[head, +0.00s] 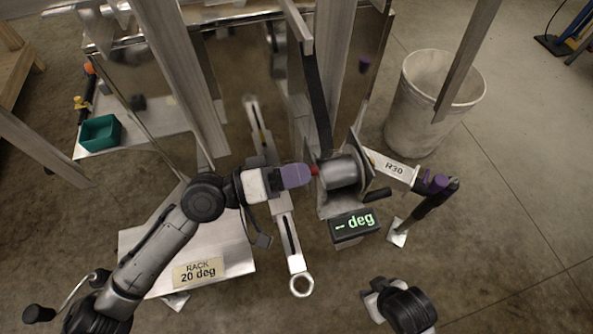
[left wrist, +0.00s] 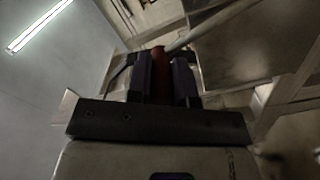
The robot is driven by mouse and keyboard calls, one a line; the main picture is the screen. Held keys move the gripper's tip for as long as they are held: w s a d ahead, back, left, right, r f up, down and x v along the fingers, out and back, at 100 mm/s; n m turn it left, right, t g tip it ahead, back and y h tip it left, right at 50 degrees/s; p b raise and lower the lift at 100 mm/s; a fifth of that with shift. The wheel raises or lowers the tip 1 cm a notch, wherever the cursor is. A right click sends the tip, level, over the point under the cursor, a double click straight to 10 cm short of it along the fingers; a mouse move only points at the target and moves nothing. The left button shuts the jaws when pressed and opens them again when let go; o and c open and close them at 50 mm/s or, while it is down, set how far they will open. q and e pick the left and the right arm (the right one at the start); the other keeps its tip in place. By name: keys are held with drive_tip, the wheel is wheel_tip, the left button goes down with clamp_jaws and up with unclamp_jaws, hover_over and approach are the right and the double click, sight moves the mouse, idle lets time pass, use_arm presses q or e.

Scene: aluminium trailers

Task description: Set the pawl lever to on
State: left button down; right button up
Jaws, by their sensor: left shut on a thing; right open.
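My left gripper (head: 300,175) reaches in from the left to the winch (head: 343,172). Its purple fingers are shut on a small red lever (head: 314,170) at the winch's left side, which I take as the pawl lever. In the left wrist view the reddish lever (left wrist: 161,75) stands between the two dark purple fingers (left wrist: 160,82). The fingers hide most of it in the head view. I cannot read an on or off mark.
A display (head: 354,224) below the winch reads "– deg". A panel marked RACK 20 deg (head: 199,271) lies lower left. A bin (head: 417,121) stands upper right; floor is clear lower right.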

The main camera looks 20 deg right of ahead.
use_arm(q)
drive_tip(key=c, duration=1)
unclamp_jaws()
drive_tip(key=shift+w, duration=0.1)
drive_tip(key=shift+a, duration=0.1)
drive_tip(key=shift+a, duration=0.25)
drive_tip(key=a+p, duration=0.1)
drive_tip(key=a, duration=1.2)
drive_tip(key=shift+a+p, duration=0.1)
drive_tip(key=shift+p, duration=0.25)
